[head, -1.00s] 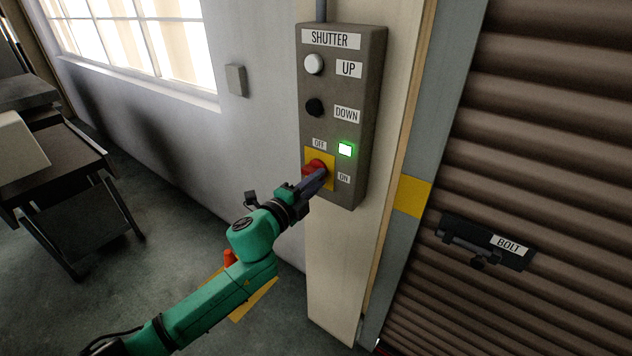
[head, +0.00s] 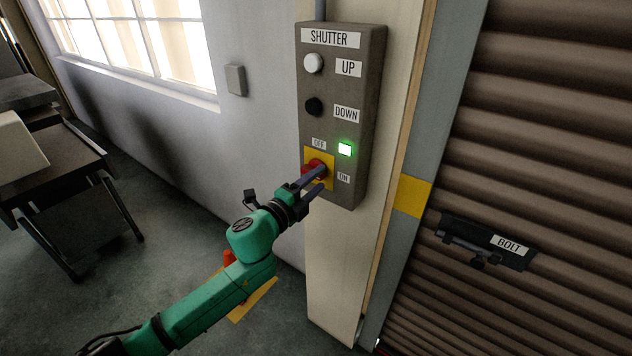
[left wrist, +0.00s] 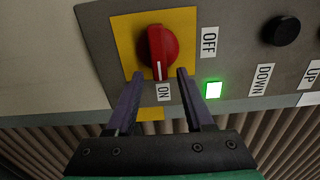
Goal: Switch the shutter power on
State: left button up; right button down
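The grey shutter box (head: 341,125) is fixed to the post, with a red rotary knob (head: 317,167) on a yellow plate (head: 309,181) near its bottom. In the left wrist view the red knob (left wrist: 162,50) has its white mark pointing to the ON label (left wrist: 164,92). The green light (head: 344,149) on the box is lit. My left gripper (head: 324,178) is open in front of the knob; its fingers (left wrist: 157,76) stand on either side of the knob's marked end, apart from it. My right gripper is not in view.
A white UP button (head: 314,64) and a black DOWN button (head: 314,107) sit above the knob. The brown shutter (head: 560,150) with a bolt (head: 484,244) is to the right. A table (head: 70,165) stands at the left.

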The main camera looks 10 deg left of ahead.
pick_arm(q)
jog(key=b+v, duration=0.4)
jog(key=v, duration=1)
jog(key=shift+s+b, duration=0.3)
